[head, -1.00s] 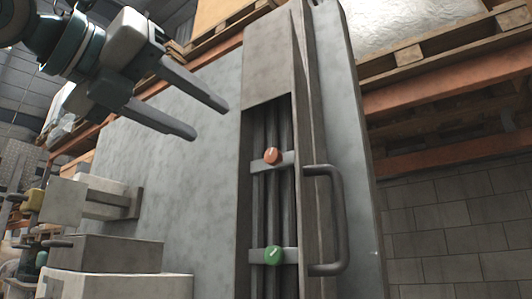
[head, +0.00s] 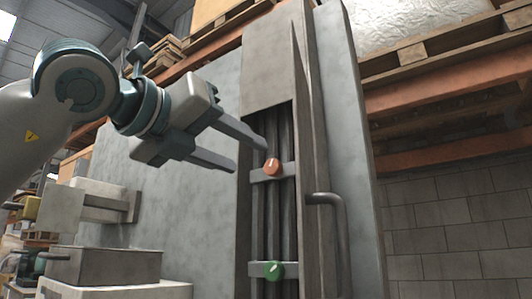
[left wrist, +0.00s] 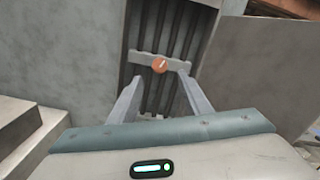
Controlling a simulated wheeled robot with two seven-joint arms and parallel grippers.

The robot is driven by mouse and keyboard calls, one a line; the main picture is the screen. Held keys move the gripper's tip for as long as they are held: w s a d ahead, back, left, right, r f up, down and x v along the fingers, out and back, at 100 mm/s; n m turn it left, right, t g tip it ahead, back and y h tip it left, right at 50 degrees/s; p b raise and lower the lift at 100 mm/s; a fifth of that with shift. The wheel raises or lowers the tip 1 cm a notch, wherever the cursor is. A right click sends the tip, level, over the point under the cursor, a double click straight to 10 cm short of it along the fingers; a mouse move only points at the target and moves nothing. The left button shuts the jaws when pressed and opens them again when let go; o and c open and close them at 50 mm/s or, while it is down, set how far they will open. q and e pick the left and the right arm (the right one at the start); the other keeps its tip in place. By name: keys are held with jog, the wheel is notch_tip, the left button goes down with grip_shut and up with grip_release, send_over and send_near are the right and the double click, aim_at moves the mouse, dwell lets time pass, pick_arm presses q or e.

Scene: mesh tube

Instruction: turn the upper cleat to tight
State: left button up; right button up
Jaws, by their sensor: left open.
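The upper cleat has an orange round knob (head: 271,167) with a pale mark, on a grey bar across dark vertical cables in a recess of the grey panel. It also shows in the left wrist view (left wrist: 160,65), beyond the fingertips and between their lines. A lower cleat with a green knob (head: 273,270) sits on a second bar below. My left gripper (head: 250,158) is open and empty, its fingers pointing right toward the orange knob; in the head view the fingertips end just left of it, apart from it. My right gripper is not in view.
A grey bar handle (head: 341,225) stands out from the panel right of the recess. Grey boxes (head: 105,265) stand at the lower left. Racking with pallets (head: 440,55) and a block wall (head: 450,215) lie to the right.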

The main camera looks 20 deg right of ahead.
aim_at(270, 167)
pick_arm(q)
jog(key=p+x, duration=0.3)
jog(key=x, duration=0.4)
jog(key=shift+r, duration=0.15)
jog(key=shift+w+d+p, duration=0.45)
jog(key=shift+d, duration=0.05)
jog(key=c, duration=1)
